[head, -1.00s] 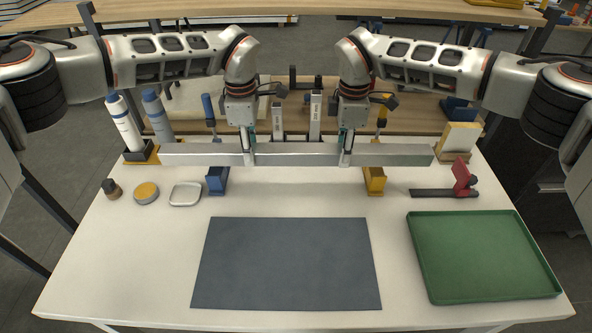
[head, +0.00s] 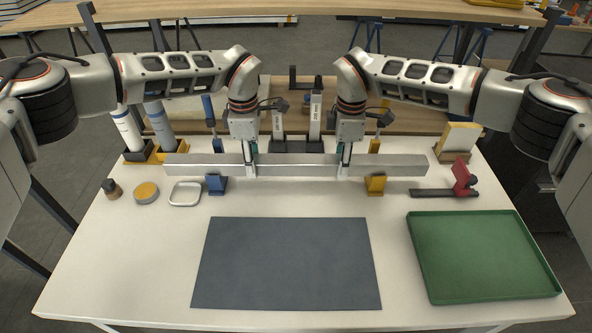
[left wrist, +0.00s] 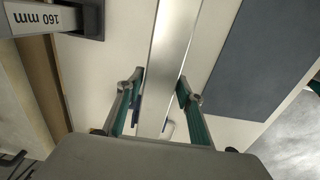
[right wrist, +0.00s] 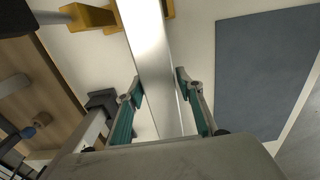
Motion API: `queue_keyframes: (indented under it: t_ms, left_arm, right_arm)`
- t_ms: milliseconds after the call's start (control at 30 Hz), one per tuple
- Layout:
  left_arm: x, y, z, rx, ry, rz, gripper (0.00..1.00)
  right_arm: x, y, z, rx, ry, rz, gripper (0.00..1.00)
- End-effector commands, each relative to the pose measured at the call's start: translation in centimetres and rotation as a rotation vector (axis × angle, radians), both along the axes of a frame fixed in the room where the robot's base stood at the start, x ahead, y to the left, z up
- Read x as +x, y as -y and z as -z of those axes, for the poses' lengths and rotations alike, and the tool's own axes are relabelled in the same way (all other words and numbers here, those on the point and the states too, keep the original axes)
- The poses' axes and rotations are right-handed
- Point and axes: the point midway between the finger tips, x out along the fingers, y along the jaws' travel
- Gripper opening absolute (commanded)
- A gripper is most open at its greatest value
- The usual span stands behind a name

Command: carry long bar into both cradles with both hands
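The long bar (head: 295,167) is a silver, square-edged beam lying level from left to right in the head view. My left gripper (head: 250,168) is shut on it left of its middle, with a finger on each side in the left wrist view (left wrist: 161,82). My right gripper (head: 345,168) is shut on it right of its middle, as the right wrist view (right wrist: 159,82) also shows. The bar crosses over the blue cradle (head: 216,185) and the yellow cradle (head: 376,185), hiding their middles. I cannot tell whether it rests in them.
A dark mat (head: 286,263) and a green tray (head: 480,255) lie in front. A red stop block (head: 464,177) stands right. Two white-and-blue bottles (head: 127,130) stand back left. A round tin (head: 146,192) and a small dish (head: 185,194) lie left. A dark stand (head: 296,146) is behind the bar.

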Motion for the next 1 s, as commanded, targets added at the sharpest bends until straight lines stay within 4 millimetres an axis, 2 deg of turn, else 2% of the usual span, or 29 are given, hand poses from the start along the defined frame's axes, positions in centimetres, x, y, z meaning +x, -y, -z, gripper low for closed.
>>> queue_keyframes:
  t_ms: [633, 767, 1000]
  left_arm:
    - [0.1, -0.1, -0.5, 0.001, 0.001, -0.001, 0.48]
    - [0.1, -0.1, -2.2, 0.001, 0.003, 0.000, 0.48]
    - [0.1, -0.1, -7.1, 0.001, 0.004, -0.001, 0.48]
  right_arm:
    - [0.0, 0.1, 0.0, -0.001, 0.001, 0.000, 0.48]
    - [0.0, 0.1, 0.0, -0.001, 0.001, 0.000, 0.48]
    - [0.0, 0.1, 0.0, -0.001, 0.001, 0.000, 0.48]
